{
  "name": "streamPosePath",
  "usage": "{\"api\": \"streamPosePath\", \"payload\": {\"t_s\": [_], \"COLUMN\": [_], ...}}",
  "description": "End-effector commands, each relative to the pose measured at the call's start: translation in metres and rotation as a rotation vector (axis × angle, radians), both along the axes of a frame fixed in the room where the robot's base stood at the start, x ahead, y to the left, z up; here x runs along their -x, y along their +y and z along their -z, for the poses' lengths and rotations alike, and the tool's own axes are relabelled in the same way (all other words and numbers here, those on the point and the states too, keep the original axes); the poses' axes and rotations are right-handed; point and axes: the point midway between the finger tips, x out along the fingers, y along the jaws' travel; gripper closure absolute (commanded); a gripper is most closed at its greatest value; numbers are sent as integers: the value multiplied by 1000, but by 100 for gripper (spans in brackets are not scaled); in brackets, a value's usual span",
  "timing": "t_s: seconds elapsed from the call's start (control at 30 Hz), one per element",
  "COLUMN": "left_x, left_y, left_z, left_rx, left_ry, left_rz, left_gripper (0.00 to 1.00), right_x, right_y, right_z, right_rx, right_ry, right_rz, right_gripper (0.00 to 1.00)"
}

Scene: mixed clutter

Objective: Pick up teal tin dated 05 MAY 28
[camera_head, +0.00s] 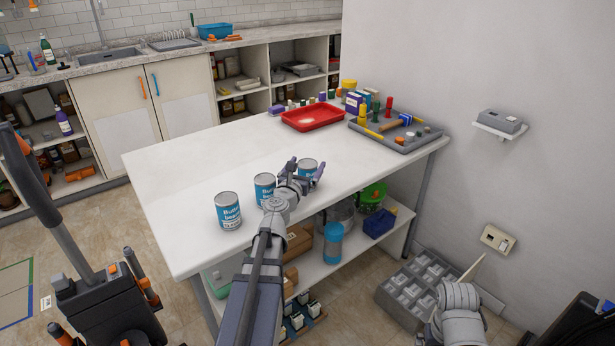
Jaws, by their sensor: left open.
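Three teal-and-silver tins labelled as beans stand upright in a slanting row on the white table (190,160). The near left tin (228,212) is fully visible. The middle tin (264,188) is partly covered on its right by my left arm. The far right tin (308,166) is partly hidden behind my left gripper (305,178), which is open at its near side. I cannot tell whether the gripper touches it. The date marks are too small to read. My right arm shows at the lower right, but its gripper cannot be made out.
A red tray (313,117) and a grey tray (392,146) with tools stand at the table's far end. A lower shelf holds a blue canister (333,243) and boxes. The table's left part is clear. A wall closes off the right.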

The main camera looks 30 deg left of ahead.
Motion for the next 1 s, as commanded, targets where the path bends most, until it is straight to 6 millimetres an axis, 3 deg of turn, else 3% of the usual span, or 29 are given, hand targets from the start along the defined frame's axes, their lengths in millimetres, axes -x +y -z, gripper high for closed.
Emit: {"api": "streamPosePath", "payload": {"t_s": [0.03,0.2,0.5,1.0], "left_x": [-12,-38,-43,-42], "left_y": [3,9,9,9], "left_z": [0,0,0,0], "left_rx": [0,0,0,0], "left_ry": [0,0,0,0], "left_rz": [1,0,-1,0], "left_gripper": [0,0,0,56], "right_x": [0,0,0,0], "right_y": [0,0,0,0], "right_z": [0,0,0,0], "right_rx": [0,0,0,0], "right_ry": [0,0,0,0], "right_rz": [0,0,0,0], "right_gripper": [0,0,0,0]}}
